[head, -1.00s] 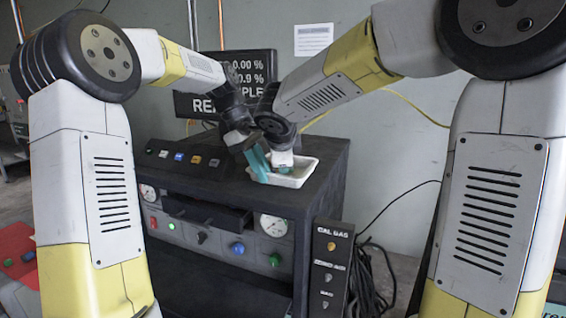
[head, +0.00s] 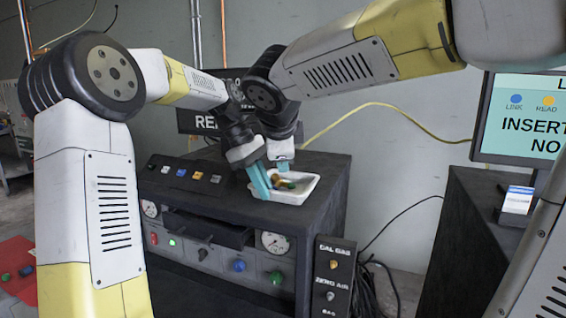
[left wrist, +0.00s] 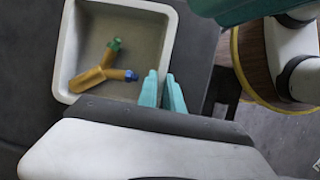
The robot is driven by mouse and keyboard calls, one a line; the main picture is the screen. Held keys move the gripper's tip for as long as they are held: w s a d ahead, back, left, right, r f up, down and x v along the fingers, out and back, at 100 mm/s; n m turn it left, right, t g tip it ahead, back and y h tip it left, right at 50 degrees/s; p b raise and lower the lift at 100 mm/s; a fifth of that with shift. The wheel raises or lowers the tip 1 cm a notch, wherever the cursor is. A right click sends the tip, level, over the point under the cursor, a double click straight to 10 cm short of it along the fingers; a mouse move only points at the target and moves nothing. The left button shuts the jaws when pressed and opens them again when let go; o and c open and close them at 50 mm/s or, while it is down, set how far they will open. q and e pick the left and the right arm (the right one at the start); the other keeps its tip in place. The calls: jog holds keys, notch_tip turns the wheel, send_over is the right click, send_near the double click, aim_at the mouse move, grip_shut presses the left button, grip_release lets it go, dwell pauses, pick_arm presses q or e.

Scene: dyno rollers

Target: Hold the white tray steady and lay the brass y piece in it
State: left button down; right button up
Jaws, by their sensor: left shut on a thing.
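The white tray (head: 309,187) sits on top of the dark cabinet and also shows in the left wrist view (left wrist: 70,60). The brass y piece (left wrist: 97,74) lies inside it, with a green end and a blue end; it shows partly in the head view (head: 285,184). My left gripper (head: 261,188) is shut on the tray's near rim, its teal fingers (left wrist: 161,82) at the wall in the left wrist view. My right gripper (head: 283,166) is above the tray, apart from the piece; I cannot make out its finger gap.
The cabinet (head: 325,205) has gauges and coloured knobs on its front and switches on top. A screen (head: 520,120) and a second dark cabinet (head: 470,220) stand at the right. A red mat (head: 18,270) lies at lower left.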

pick_arm(q)
jog(key=c, duration=1.4)
grip_release()
